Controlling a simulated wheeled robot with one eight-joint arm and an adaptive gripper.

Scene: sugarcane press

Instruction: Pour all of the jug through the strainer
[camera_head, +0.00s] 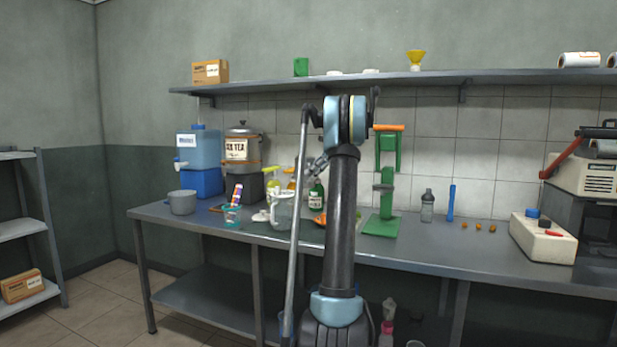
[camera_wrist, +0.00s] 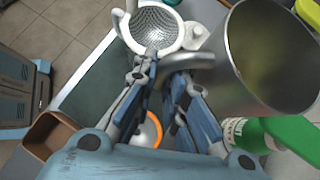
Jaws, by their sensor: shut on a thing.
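In the wrist view my gripper (camera_wrist: 164,76) is shut on the handle of a steel jug (camera_wrist: 232,76). The jug is at the right, its open mouth facing the camera, with a yellow-green inside; its liquid level is unclear. The strainer (camera_wrist: 156,27), a round mesh bowl with a white rim, lies just beyond my fingertips, left of the jug. It appears to sit on a clear pitcher (camera_head: 282,214) with a handle. In the head view my gripper (camera_head: 318,166) is partly behind my arm, and the held jug cannot be made out clearly.
A teal cup (camera_head: 232,216) and a grey pot (camera_head: 183,203) stand left of the pitcher. A green press (camera_head: 385,200) stands to the right. The bench (camera_head: 440,250) has clear room along its front right.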

